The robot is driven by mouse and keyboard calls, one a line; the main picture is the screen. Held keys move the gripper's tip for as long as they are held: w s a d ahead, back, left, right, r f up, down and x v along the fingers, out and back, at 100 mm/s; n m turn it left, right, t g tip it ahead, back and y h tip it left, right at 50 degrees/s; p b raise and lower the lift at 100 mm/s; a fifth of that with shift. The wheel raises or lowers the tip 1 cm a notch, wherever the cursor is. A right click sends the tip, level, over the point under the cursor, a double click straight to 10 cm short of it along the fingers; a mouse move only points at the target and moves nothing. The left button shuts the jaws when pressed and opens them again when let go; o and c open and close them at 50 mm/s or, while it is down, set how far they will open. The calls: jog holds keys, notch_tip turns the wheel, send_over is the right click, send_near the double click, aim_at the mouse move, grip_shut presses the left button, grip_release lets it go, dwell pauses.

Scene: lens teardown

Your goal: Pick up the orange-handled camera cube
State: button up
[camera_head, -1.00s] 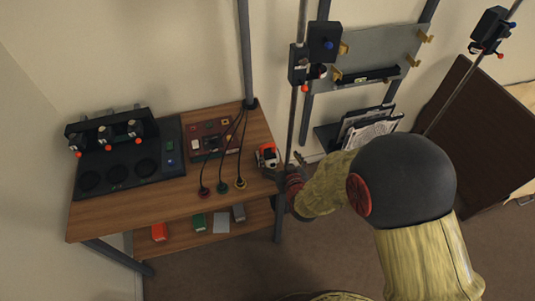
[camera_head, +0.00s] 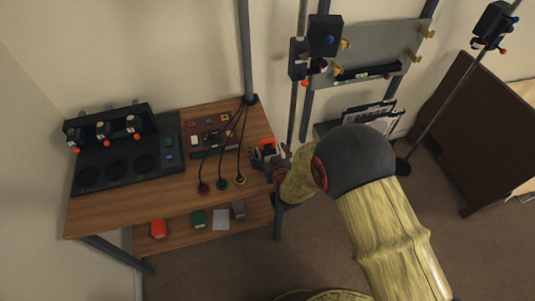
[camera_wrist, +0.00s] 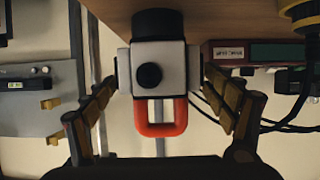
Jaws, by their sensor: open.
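The camera cube (camera_wrist: 158,68) is a pale grey block with a black round knob on its face and a black cap. Its orange-red loop handle (camera_wrist: 160,130) points toward my palm in the wrist view. In the head view the cube (camera_head: 268,146) sits at the right edge of the wooden desk, partly hidden by my gripper. My gripper (camera_head: 268,160) is open, with one finger on each side of the cube. In the wrist view its fingertips (camera_wrist: 158,75) are close beside the cube's sides; I cannot tell whether they touch.
The desk top (camera_head: 110,215) carries a black panel (camera_head: 120,170), a red control box (camera_head: 210,133) and several cables with round plugs (camera_head: 221,184) left of the cube. A vertical pole (camera_head: 298,100) stands just behind my gripper. A lower shelf (camera_head: 180,240) holds small blocks.

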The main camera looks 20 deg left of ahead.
jog(key=c, duration=1.8)
jog(key=shift+r, duration=0.15)
